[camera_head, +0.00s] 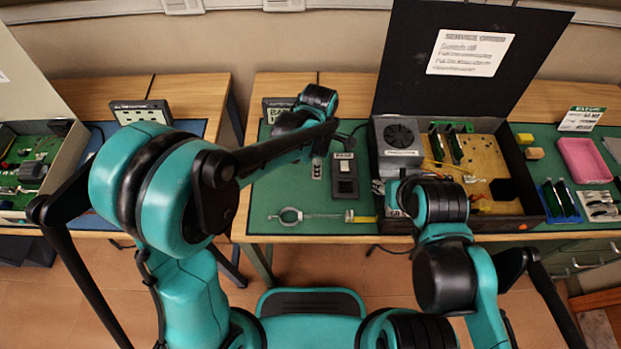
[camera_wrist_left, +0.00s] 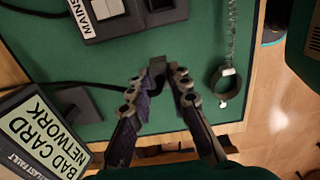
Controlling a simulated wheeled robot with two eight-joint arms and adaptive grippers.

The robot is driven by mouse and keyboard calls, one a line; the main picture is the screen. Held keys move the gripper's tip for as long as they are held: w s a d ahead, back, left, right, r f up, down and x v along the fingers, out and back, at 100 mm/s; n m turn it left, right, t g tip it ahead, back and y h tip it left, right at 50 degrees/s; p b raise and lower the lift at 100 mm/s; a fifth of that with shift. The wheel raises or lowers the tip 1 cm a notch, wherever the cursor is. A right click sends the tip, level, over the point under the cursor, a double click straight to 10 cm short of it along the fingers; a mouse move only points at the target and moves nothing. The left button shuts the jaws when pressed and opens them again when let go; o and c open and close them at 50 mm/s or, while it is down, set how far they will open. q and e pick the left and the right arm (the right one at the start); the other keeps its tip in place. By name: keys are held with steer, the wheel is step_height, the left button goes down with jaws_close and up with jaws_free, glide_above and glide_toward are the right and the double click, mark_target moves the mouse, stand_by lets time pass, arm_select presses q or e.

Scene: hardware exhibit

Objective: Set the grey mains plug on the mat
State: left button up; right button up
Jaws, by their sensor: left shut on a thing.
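The grey mains plug (camera_wrist_left: 157,66) is a small dark piece between the fingertips of my left gripper (camera_wrist_left: 160,80) in the left wrist view. These fingers are shut on it, and they hide part of it. In the head view my left gripper (camera_head: 317,168) is over the green mat (camera_head: 262,198), left of the black mains box (camera_head: 344,176). I cannot tell whether the plug touches the mat. My right arm reaches the front of the open case in the head view, but its fingers are not clear.
A wrist strap (camera_wrist_left: 228,82) with a coiled cord lies near the mat's front edge. A dark block (camera_wrist_left: 76,104) and the "Bad card network" sign (camera_wrist_left: 40,128) stand near the gripper. The open service case (camera_head: 455,160) fills the right. Bare mat lies around the strap.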

arm_select(q)
steer(key=shift+a+f, duration=0.5)
steer(key=shift+a, duration=0.2)
steer(key=shift+f+b, duration=1.05)
steer(key=shift+f, duration=0.9)
steer(key=shift+f, duration=0.15)
steer(key=o, duration=0.9)
steer(key=shift+c, duration=0.2)
